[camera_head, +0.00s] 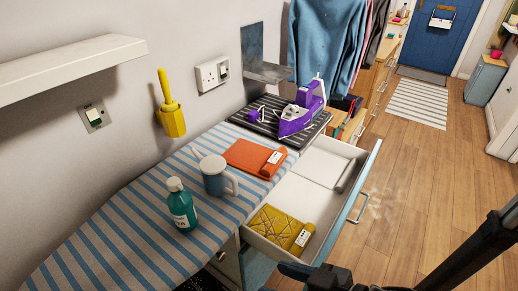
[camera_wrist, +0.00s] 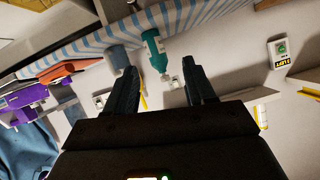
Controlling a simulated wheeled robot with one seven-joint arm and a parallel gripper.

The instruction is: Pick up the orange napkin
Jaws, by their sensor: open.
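The orange napkin (camera_head: 252,158) lies folded flat on the blue-and-white striped surface (camera_head: 110,245), with a rolled orange part bearing a white label on its right side. It also shows in the wrist view (camera_wrist: 62,72), at the left on the striped surface. My gripper (camera_wrist: 160,75) is open and empty in the wrist view, its two dark fingers apart. In the head view a dark part of my arm shows at the lower right, apart from the napkin; the fingertips are not clearly seen there.
A blue-grey mug (camera_head: 214,178) stands just left of the napkin, and a teal bottle (camera_head: 181,206) stands nearer. A purple iron (camera_head: 297,118) sits on a dark striped mat behind. An open drawer (camera_head: 325,190) holds a yellow folded cloth (camera_head: 275,225). A white shelf (camera_head: 70,68) juts from the wall.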

